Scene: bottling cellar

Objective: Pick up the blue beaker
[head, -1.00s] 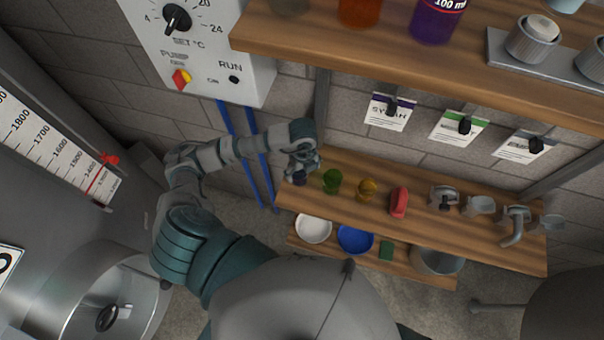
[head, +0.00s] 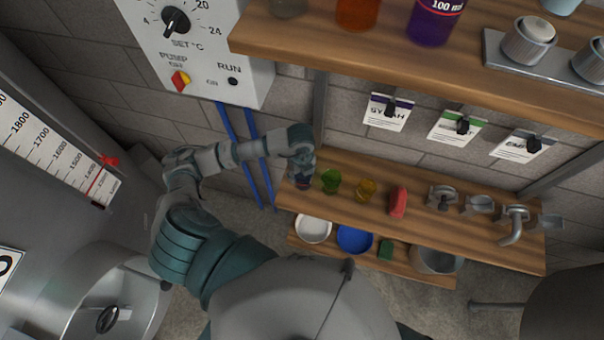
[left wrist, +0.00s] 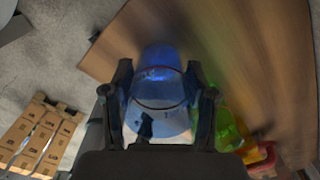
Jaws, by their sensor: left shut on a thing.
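The blue beaker (left wrist: 160,88) is clear blue and stands between my left gripper's two fingers in the left wrist view. My left gripper (left wrist: 160,103) is shut on it, with a finger on each side. In the head view, my left gripper (head: 301,178) is at the left end of the middle wooden shelf (head: 450,225) and hides most of the beaker. I cannot tell whether the beaker's base touches the shelf. My right gripper is not in view.
A green beaker (head: 331,181) stands close to the right of my gripper, then a yellow one (head: 366,189) and a red object (head: 398,202). Metal fittings (head: 478,204) follow. A thick upper shelf (head: 400,70) overhangs. Below are a white dish (head: 313,228) and a blue dish (head: 354,238).

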